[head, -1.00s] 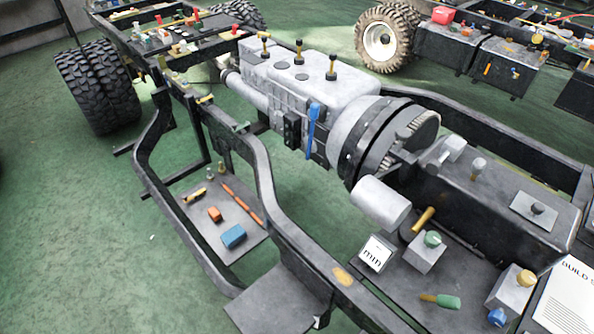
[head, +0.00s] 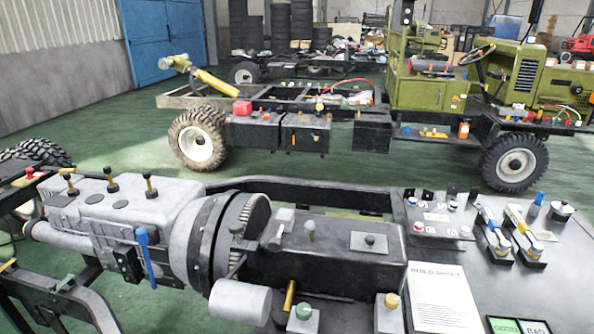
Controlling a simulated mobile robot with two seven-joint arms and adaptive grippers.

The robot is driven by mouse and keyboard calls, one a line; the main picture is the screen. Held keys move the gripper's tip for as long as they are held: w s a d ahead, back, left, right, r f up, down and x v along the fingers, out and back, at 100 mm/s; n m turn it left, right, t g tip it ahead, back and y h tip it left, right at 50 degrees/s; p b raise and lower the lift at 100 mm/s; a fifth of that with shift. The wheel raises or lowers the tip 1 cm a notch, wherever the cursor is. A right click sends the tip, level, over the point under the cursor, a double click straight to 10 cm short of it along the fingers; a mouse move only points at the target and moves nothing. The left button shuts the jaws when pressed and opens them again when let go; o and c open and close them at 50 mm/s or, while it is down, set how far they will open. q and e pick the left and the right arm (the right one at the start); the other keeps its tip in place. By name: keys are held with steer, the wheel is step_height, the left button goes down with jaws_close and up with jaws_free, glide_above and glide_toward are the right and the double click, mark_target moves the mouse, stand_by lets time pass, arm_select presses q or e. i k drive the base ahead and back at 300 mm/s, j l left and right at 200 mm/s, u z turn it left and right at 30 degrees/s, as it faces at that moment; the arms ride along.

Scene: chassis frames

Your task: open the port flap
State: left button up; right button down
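No part that I can name for certain as the port flap shows. Neither of my grippers is in view.
The near chassis carries a grey engine block (head: 120,207) with a blue lever (head: 146,256). A dark worktop (head: 470,262) at right holds a printed sheet (head: 443,298) and small fittings. A second chassis with an olive cab (head: 425,98) stands behind, across green floor.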

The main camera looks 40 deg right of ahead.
mark_target(360, 241)
steer(key=l+z, duration=0.1)
steer(key=z, duration=1.65)
steer(key=k+l+z, duration=0.1)
steer(key=k+z, duration=0.2)
steer(key=i+z, duration=0.2)
steer(key=k+j, duration=0.05)
